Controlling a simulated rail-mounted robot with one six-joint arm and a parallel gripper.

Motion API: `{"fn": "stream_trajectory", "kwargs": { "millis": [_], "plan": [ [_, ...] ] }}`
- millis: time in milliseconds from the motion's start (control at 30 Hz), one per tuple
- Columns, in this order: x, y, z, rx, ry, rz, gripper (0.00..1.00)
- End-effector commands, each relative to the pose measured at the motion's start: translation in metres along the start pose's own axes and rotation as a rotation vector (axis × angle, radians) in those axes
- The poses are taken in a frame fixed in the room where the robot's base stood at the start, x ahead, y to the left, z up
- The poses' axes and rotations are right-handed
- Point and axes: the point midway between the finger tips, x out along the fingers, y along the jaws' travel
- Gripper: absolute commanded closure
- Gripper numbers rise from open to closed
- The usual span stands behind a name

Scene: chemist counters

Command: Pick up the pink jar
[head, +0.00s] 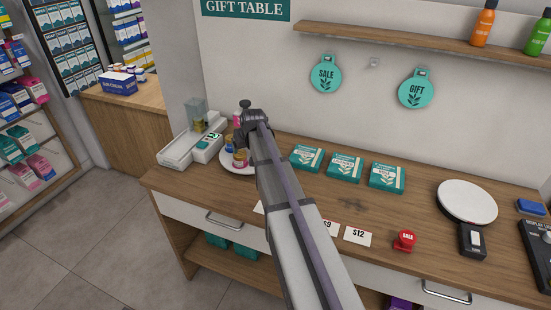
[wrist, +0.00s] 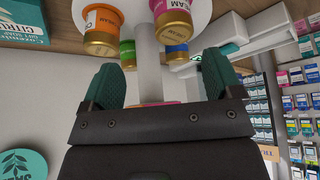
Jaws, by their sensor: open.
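A white column (wrist: 148,72) rises from a round white plate (head: 227,165) that holds several gold-lidded cream jars. A pink piece (wrist: 158,103), which looks like the pink jar at the column's top, shows between my fingers in the wrist view, mostly hidden by my gripper's body. A bit of pink also shows beside my gripper in the head view (head: 237,119). My gripper (wrist: 160,70) is open, with one green-padded finger to each side of the column. The wrist view appears upside down. A jar with a pink label (wrist: 170,7) also stands on the plate.
An orange-labelled jar (wrist: 104,18) stands on the plate. A grey-white device (head: 188,150) is left of the plate. Teal boxes (head: 344,167) lie right of it. A round white disc (head: 467,201) and a red button (head: 405,240) are farther right.

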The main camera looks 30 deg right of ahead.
Motion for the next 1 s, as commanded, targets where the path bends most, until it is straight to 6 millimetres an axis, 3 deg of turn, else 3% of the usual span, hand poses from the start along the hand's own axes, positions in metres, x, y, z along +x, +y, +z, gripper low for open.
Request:
{"fn": "stream_trajectory", "kwargs": {
  "millis": [167,400,600,833,1000],
  "plan": [
    [0.011,-0.001,0.002,-0.008,0.004,0.000,0.15],
    [0.058,-0.001,0.004,-0.007,0.002,0.000,0.15],
    [0.062,-0.002,0.002,-0.007,0.002,0.000,0.15],
    [0.107,-0.006,0.002,-0.008,0.002,0.000,0.15],
    [0.107,-0.007,-0.001,-0.008,0.003,0.000,0.15]
  ]
}}
